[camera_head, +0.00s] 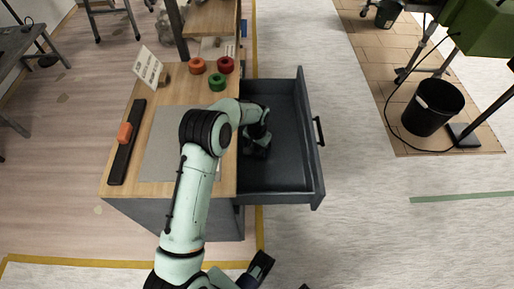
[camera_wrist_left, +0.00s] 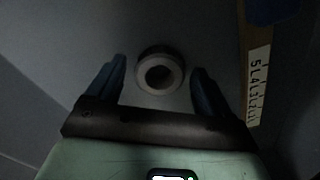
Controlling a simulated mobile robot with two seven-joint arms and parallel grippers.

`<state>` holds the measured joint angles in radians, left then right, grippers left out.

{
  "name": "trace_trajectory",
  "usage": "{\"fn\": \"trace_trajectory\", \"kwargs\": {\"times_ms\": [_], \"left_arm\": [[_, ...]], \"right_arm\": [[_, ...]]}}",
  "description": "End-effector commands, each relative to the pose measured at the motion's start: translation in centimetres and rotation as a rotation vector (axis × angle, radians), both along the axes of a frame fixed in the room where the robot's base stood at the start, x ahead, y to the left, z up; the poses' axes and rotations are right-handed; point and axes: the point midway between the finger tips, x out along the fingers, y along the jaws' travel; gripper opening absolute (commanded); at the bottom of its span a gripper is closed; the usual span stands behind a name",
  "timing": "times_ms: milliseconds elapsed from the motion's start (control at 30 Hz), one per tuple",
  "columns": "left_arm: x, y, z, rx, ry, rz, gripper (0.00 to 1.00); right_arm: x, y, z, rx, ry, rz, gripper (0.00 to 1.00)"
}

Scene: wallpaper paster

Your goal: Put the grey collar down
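The grey collar (camera_wrist_left: 148,53), a short ring with a pale face and a round hole, shows in the left wrist view. It appears to lie on the grey drawer floor, between the fingers of my left gripper (camera_wrist_left: 158,75), with a gap on both sides. My left gripper is open and not visibly touching it. In the head view my left gripper (camera_head: 256,147) reaches down into the open drawer (camera_head: 285,180), near its left side, and the collar is hidden there. A dark part that looks like my right gripper (camera_head: 258,269) is cut off at the bottom edge.
The wooden worktop (camera_head: 228,180) beside the drawer holds orange (camera_head: 197,65), red (camera_head: 226,64) and green (camera_head: 217,82) rings, a grey mat (camera_head: 160,155) and a dark bar with an orange block (camera_head: 125,132). The drawer's right half is clear. A lettered strip (camera_wrist_left: 258,85) runs beside my left gripper.

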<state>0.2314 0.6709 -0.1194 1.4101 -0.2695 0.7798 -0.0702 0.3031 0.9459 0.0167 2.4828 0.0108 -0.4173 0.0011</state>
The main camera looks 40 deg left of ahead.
Motion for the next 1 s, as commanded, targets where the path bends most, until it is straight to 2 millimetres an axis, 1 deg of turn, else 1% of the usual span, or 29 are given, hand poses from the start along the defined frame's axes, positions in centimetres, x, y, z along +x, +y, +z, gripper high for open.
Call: {"fn": "trace_trajectory", "kwargs": {"times_ms": [200, 333, 467, 700, 800, 900, 1000], "left_arm": [[0.0, 0.0, 0.1, 0.000, 0.000, 0.000, 0.81], [0.1, 0.0, 1.2, 0.000, -0.003, 0.000, 0.81], [0.1, 0.0, 3.5, 0.001, -0.005, 0.000, 0.81], [0.1, 0.0, 8.8, 0.000, -0.004, 0.000, 0.81], [0.0, 0.0, 10.5, 0.000, -0.003, 0.000, 0.81], [0.0, 0.0, 11.6, 0.000, -0.002, 0.000, 0.81], [0.0, 0.0, 12.3, 0.000, -0.001, 0.000, 0.81]], "right_arm": [[0.0, 0.0, 0.1, 0.000, 0.000, 0.000, 0.42], [-0.1, 0.0, 0.3, 0.001, 0.004, 0.001, 0.42], [-0.2, 0.0, 0.5, 0.001, 0.007, 0.001, 0.42], [-0.4, 0.0, 1.0, 0.002, 0.015, 0.004, 0.42], [-0.5, 0.0, 1.2, 0.003, 0.018, 0.004, 0.42], [-0.5, 0.0, 1.2, 0.003, 0.021, 0.005, 0.42], [-0.6, 0.0, 1.3, 0.003, 0.022, 0.005, 0.42]]}}
